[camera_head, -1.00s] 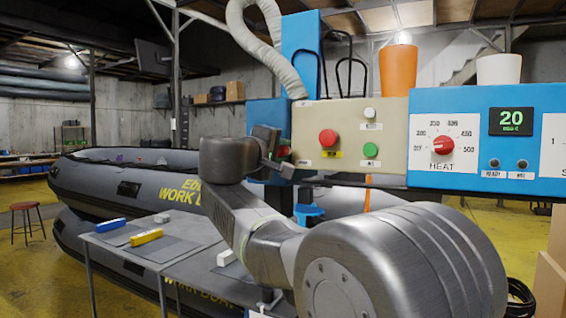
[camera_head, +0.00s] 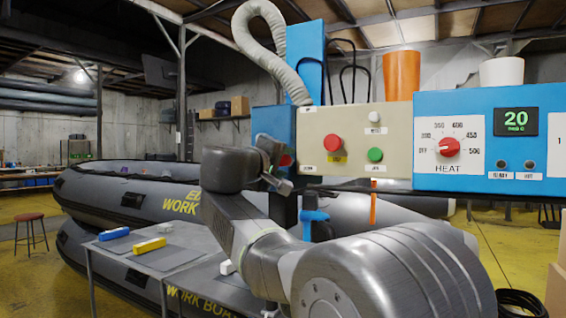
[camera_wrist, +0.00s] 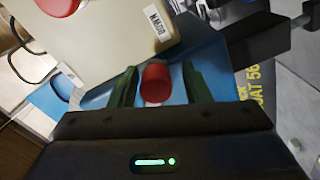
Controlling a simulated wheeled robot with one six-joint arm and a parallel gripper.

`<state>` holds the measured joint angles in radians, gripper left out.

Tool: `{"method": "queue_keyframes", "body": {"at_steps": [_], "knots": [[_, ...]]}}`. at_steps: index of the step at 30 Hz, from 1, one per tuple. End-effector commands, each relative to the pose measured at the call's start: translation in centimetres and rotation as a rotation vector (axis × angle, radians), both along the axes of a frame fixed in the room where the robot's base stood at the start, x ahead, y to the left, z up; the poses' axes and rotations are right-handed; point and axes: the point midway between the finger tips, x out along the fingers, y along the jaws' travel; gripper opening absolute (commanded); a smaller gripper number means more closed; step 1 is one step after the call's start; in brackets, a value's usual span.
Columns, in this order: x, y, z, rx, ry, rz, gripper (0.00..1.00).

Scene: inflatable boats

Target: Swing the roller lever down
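A red cylindrical knob (camera_wrist: 155,83), which looks like the end of the roller lever, sits between the fingers of my gripper (camera_wrist: 160,88) in the wrist view. The fingers are apart, one on each side, with a visible gap on the right. In the head view, my gripper (camera_head: 276,166) is at the blue machine body, left of the beige control panel (camera_head: 312,118). The red knob (camera_head: 286,160) shows there only as a small patch behind the gripper. The rest of the lever is hidden.
The panel carries a red button (camera_head: 332,143) and a green button (camera_head: 375,155). A blue heat unit (camera_head: 470,180) stands to the right. A grey table (camera_head: 150,255) with a blue and a yellow tool is at lower left, before an inflatable boat (camera_head: 110,190).

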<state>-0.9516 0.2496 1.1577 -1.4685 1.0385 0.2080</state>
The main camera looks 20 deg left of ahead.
Motion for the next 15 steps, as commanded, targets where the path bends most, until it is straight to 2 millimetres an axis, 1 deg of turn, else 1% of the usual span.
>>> {"method": "queue_keyframes", "body": {"at_steps": [10, 13, 15], "knots": [[-0.2, 0.0, 0.2, 0.0, -0.004, 0.001, 0.48], [-1.1, 0.0, 0.3, 0.001, -0.004, 0.002, 0.48], [-2.2, 0.2, 0.3, 0.001, -0.004, 0.004, 0.48]]}}
